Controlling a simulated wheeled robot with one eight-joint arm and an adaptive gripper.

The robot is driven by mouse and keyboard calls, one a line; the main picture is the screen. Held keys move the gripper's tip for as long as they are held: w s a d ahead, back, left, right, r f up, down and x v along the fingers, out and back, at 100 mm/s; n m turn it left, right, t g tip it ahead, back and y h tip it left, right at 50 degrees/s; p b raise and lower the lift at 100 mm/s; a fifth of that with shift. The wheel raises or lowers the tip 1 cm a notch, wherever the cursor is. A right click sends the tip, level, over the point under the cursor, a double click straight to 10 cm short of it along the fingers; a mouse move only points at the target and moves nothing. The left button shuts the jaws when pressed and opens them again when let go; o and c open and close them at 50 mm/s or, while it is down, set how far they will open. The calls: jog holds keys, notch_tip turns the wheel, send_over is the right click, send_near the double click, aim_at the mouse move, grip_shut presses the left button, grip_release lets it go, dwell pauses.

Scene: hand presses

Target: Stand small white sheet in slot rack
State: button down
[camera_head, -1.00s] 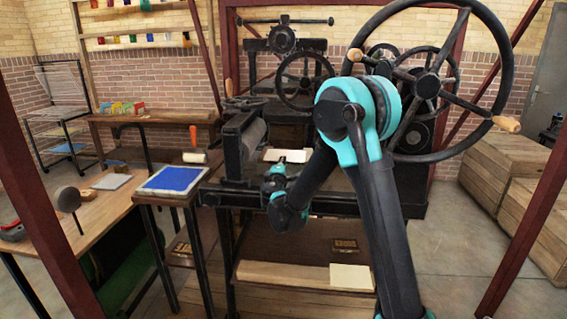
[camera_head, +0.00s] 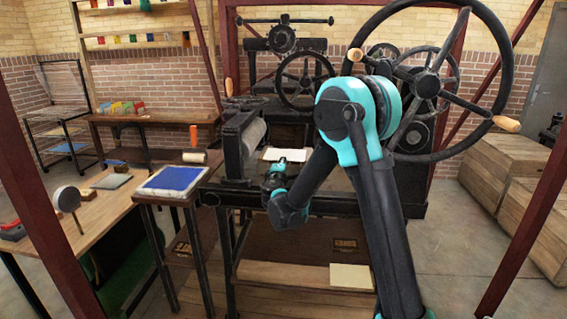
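A small white sheet (camera_head: 294,155) lies flat on the bed of the hand press, in the middle of the view. My gripper (camera_head: 280,162) is at the near edge of this sheet, low over the press bed. Its fingers are tiny and partly hidden by the wrist, so I cannot tell whether they are open or touch the sheet. A small rack with coloured upright pieces (camera_head: 122,107) stands on the back bench at the left; it may be the slot rack, but its slots are too small to make out.
Another pale sheet (camera_head: 350,277) lies on the press's low shelf. A blue pad (camera_head: 172,180) lies on a small stand left of the press. A wooden table (camera_head: 100,212) is at far left. A large handwheel (camera_head: 428,84) stands behind my arm. Dark red posts frame both sides.

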notch_tip(320, 180, up, 3)
jog(key=shift+f, duration=0.1)
jog(key=s+r, duration=0.3)
jog(key=s, duration=1.9)
jog(key=shift+a, duration=0.35)
dwell(0.7)
dwell(1.1)
